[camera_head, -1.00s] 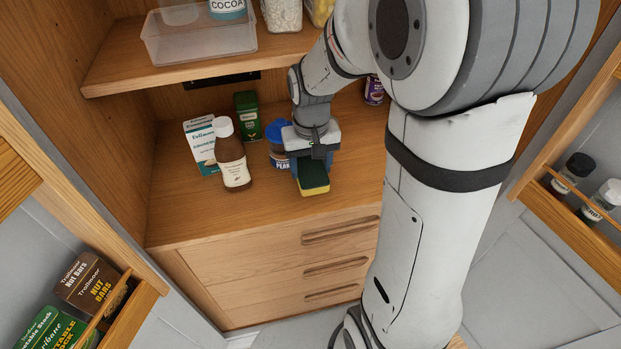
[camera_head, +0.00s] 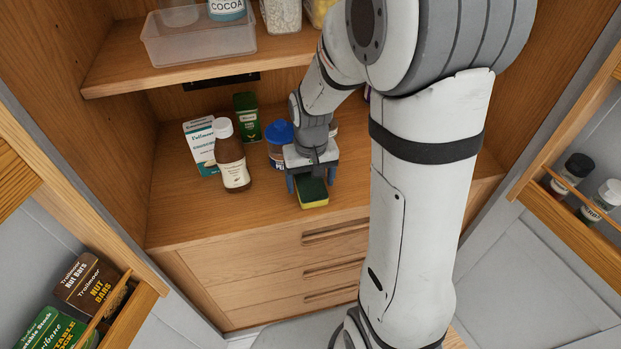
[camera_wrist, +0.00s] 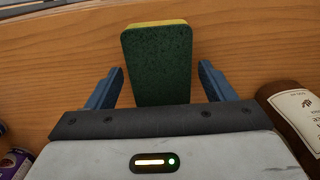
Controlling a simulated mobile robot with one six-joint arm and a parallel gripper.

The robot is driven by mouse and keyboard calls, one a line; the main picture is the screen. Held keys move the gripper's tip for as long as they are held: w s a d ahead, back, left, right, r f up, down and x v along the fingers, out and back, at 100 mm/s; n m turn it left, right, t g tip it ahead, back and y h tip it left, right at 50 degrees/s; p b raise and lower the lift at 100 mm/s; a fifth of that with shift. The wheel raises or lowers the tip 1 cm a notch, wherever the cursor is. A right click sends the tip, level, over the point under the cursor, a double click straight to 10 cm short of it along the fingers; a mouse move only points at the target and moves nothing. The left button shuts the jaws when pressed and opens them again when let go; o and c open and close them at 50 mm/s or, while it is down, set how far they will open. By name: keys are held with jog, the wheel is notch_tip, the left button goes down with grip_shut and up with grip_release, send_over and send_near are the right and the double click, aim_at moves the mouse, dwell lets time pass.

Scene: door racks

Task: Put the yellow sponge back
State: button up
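The sponge (camera_head: 312,193), dark green on its broad face with a yellow layer, is on the wooden counter near its front edge. It also shows in the wrist view (camera_wrist: 158,62), between the two blue fingers. My gripper (camera_head: 312,188) is over the sponge with its fingers spread to either side. In the wrist view my gripper (camera_wrist: 158,88) has a visible gap between each finger and the sponge, so it is open and not holding it.
A brown bottle (camera_head: 232,158), a white-teal box (camera_head: 201,146), a green box (camera_head: 247,118) and a blue-lidded jar (camera_head: 279,133) stand left of and behind my gripper. A shelf (camera_head: 190,70) overhangs the back. Door racks (camera_head: 572,208) flank the cabinet.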

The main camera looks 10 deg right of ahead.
aim_at(311, 183)
notch_tip(311, 183, up, 12)
jog(key=s+t, duration=0.1)
jog(key=s, duration=0.3)
jog(key=s+d+r+t, duration=0.1)
jog(key=s, duration=0.4)
jog(key=s+d+r+t, duration=0.1)
jog(key=s, duration=0.3)
jog(key=shift+s, duration=0.35)
